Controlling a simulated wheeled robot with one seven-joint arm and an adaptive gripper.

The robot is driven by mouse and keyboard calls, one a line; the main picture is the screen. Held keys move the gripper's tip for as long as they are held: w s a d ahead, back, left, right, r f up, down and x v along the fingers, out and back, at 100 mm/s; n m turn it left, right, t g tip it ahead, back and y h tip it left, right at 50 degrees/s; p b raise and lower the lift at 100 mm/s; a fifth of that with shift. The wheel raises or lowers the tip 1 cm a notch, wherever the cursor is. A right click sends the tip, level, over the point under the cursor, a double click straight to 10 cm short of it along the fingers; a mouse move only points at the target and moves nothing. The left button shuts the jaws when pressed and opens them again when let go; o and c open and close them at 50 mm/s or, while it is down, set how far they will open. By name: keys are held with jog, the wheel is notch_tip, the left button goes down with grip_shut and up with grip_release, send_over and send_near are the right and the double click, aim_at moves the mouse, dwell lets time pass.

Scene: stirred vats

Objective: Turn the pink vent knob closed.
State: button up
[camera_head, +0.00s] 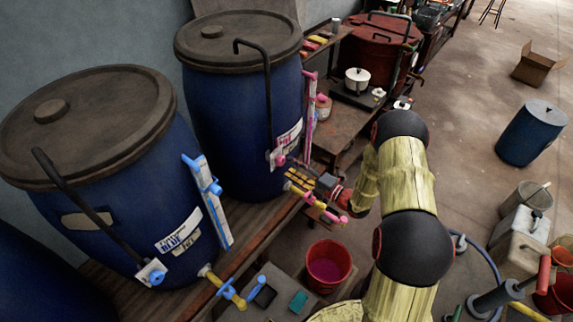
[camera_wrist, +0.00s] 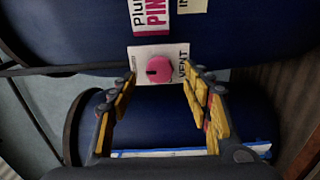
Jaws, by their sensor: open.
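The pink vent knob (camera_wrist: 159,69) is round with a small dark mark. It sits on a white plate (camera_wrist: 143,51) labelled VENT, fixed to a blue vat (camera_wrist: 90,40). In the head view the knob (camera_head: 280,160) is low on the front of the farther vat (camera_head: 225,110). My gripper (camera_wrist: 160,82) is open, with its yellow-padded fingers on either side of the knob in the wrist view. Whether they touch it cannot be told. In the head view my gripper (camera_head: 297,180) is just in front of the vat, close to the knob.
A nearer blue vat (camera_head: 130,180) has a blue knob (camera_head: 157,277) and a blue tap (camera_head: 230,291). A pink-handled tap (camera_head: 318,205) lies just below my gripper. A black bent pipe (camera_head: 268,90) runs down the farther vat. A red bucket (camera_head: 328,265) stands below.

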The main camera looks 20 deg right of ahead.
jog(key=v, duration=0.8)
dwell(0.4)
